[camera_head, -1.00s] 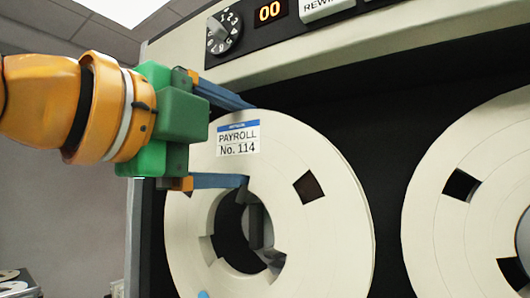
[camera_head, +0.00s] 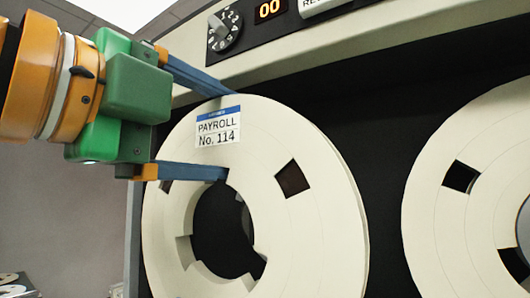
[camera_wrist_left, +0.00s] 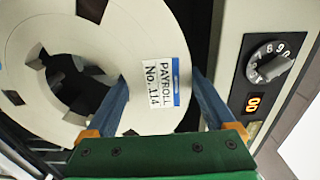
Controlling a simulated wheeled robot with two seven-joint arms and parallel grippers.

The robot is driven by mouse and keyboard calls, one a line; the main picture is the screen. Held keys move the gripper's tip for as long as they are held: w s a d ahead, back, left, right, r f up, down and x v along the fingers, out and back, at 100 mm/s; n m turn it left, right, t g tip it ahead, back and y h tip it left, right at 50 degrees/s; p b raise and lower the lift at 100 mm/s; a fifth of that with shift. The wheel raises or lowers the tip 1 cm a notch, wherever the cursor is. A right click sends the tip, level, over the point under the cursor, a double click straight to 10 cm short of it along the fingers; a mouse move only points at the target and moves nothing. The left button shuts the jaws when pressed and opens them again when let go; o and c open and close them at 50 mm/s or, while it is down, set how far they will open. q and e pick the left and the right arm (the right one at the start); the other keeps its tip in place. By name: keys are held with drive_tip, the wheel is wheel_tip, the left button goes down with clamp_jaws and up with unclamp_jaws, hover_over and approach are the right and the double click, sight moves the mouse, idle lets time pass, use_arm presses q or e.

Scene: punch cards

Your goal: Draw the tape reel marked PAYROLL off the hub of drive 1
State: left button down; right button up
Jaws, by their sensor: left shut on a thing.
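The cream tape reel (camera_head: 325,225) has a white label with a blue top stripe reading PAYROLL No. 114. My left gripper (camera_head: 231,136) is shut on its ring, one blue finger at the outer rim and the other in the centre opening. The reel stands upright in front of the dark drive face. In the left wrist view, the reel (camera_wrist_left: 100,38) and label show between the fingers, and grey parts, perhaps the hub, show through the opening. My right gripper is out of view.
A second cream reel (camera_head: 435,215) is at the right, with a dark gap between the reels. Above are a cream panel (camera_head: 395,58), a numbered dial (camera_head: 226,31) and an orange 00 display (camera_head: 269,10).

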use_arm(q)
drive_tip(key=b+v, duration=0.1)
drive_tip(key=v, duration=0.8)
drive_tip(key=shift+w+d, duration=0.1)
drive_tip(key=shift+w, duration=0.05)
